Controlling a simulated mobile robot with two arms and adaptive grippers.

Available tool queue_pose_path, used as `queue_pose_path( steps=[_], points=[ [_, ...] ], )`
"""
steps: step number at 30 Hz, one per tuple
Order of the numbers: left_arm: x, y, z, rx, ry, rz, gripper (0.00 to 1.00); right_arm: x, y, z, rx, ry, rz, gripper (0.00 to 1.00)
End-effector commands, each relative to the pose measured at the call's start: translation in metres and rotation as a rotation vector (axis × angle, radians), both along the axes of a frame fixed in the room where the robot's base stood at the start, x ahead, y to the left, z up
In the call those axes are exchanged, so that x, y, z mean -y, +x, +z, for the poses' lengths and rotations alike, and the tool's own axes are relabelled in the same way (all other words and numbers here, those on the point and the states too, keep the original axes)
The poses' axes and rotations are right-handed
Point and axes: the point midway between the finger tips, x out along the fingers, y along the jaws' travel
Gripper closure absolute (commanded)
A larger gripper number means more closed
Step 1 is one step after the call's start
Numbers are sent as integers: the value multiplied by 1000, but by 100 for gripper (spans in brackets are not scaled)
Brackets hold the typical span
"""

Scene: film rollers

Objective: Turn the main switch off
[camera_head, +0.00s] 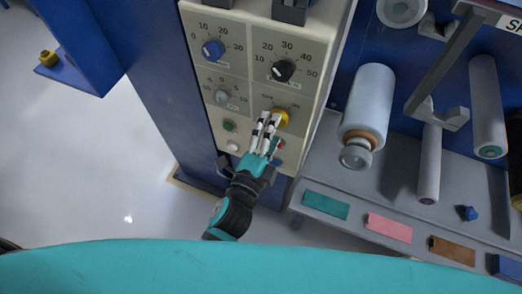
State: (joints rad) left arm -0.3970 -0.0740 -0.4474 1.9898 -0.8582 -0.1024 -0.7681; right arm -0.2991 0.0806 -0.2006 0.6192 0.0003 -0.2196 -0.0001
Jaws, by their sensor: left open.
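The gripper is open. I cannot tell whether a finger touches the knob. The knob's exact setting is partly hidden. My right gripper is not in view.
The panel also holds a blue knob (213,51), a black knob (283,71), a grey knob (221,97) and a green button (229,126). To the right, a large roller (368,105) and thinner rollers stand over a grey shelf with coloured labels. Open floor (90,150) lies left.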

Motion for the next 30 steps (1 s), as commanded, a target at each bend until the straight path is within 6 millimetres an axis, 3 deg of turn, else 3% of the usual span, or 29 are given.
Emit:
queue_pose_path(
  steps=[6, 12, 18, 30],
  points=[
    [-14, -45, -2, -7, -1, 2, 28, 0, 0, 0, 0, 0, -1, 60],
    [-23, -71, -1, -3, 0, 1, 28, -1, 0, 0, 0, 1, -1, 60],
    [-26, -81, 0, -2, 1, 1, 28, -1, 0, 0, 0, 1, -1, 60],
    [-26, -81, 0, -1, 0, 1, 28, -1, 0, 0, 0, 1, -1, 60]
  ],
)
